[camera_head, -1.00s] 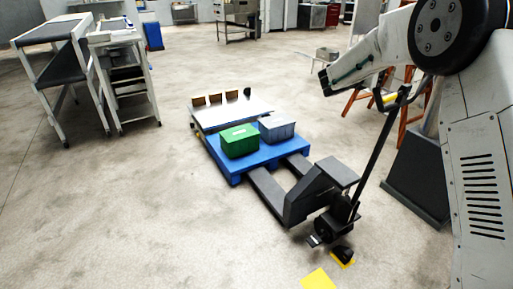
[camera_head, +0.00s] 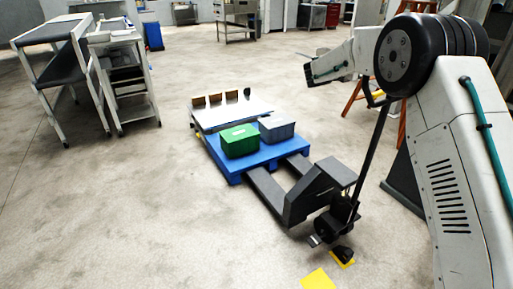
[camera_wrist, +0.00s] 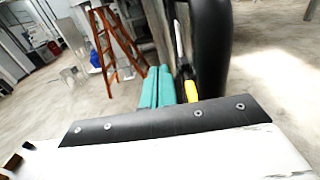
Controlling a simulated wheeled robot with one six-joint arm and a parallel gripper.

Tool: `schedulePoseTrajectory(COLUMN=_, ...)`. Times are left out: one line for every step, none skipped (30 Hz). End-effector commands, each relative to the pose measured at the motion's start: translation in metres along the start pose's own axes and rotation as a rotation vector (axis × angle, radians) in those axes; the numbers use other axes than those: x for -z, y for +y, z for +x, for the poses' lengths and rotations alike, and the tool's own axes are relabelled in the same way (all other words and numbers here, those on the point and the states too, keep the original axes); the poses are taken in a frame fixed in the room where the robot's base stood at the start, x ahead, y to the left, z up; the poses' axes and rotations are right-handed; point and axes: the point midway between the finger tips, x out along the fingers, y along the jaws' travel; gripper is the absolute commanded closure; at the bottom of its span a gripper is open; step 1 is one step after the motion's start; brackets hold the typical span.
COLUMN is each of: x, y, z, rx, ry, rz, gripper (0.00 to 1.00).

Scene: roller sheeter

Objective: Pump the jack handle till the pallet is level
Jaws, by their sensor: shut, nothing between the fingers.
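The black pallet jack (camera_head: 312,193) stands mid-floor with its forks under the blue pallet (camera_head: 236,178). A green box (camera_head: 239,141) and a grey box (camera_head: 277,129) sit on the pallet; I cannot tell if it is level. The jack handle (camera_head: 371,150) rises steeply, leaning right, its top partly behind my arm. In the wrist view, my gripper (camera_wrist: 158,76) shows as two teal fingers, shut and empty. A thick black bar, possibly the handle grip (camera_wrist: 211,45), is close on their right, beside a yellow part (camera_wrist: 190,90). Whether they touch is unclear.
A white panel (camera_head: 232,115) with small brown blocks is at the pallet's far end. An orange ladder (camera_wrist: 118,45) stands behind the handle. White-framed racks (camera_head: 128,75) are at the left. Yellow floor marks (camera_head: 318,279) lie in front; the floor at left is clear.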

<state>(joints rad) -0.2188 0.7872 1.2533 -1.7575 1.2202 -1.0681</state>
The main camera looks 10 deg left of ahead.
Motion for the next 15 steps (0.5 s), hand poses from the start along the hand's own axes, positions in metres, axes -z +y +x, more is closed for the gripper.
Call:
schedulePoseTrajectory(x=0.0, y=0.0, z=0.0, rx=0.0, ry=0.0, rz=0.0, gripper=1.0)
schedulePoseTrajectory(x=0.0, y=0.0, z=0.0, rx=0.0, ry=0.0, rz=0.0, gripper=1.0)
schedulePoseTrajectory(x=0.0, y=0.0, z=0.0, rx=0.0, ry=0.0, rz=0.0, gripper=1.0)
schedulePoseTrajectory(x=0.0, y=0.0, z=0.0, rx=0.0, ry=0.0, rz=0.0, gripper=1.0)
schedulePoseTrajectory(x=0.0, y=-0.001, z=0.0, rx=0.0, ry=0.0, rz=0.0, gripper=1.0)
schedulePoseTrajectory(x=-0.001, y=-0.004, z=0.0, rx=0.0, ry=0.0, rz=0.0, gripper=1.0)
schedulePoseTrajectory(x=-0.001, y=-0.007, z=0.0, rx=0.001, ry=0.0, rz=0.0, gripper=1.0)
schedulePoseTrajectory(x=-0.002, y=-0.011, z=0.001, rx=0.001, ry=0.0, rz=0.0, gripper=1.0)
schedulePoseTrajectory(x=-0.002, y=-0.019, z=0.001, rx=0.002, ry=0.0, rz=-0.001, gripper=1.0)
schedulePoseTrajectory(x=-0.002, y=-0.025, z=0.0, rx=0.002, ry=0.0, rz=0.0, gripper=1.0)
schedulePoseTrajectory(x=-0.002, y=-0.03, z=0.0, rx=0.002, ry=0.0, rz=-0.001, gripper=1.0)
schedulePoseTrajectory(x=-0.002, y=-0.038, z=0.0, rx=0.001, ry=0.0, rz=-0.001, gripper=1.0)
schedulePoseTrajectory(x=-0.003, y=-0.043, z=0.0, rx=0.002, ry=0.0, rz=-0.001, gripper=1.0)
schedulePoseTrajectory(x=-0.002, y=-0.047, z=0.0, rx=0.002, ry=0.0, rz=-0.001, gripper=1.0)
schedulePoseTrajectory(x=-0.002, y=-0.052, z=0.001, rx=0.002, ry=0.0, rz=-0.001, gripper=1.0)
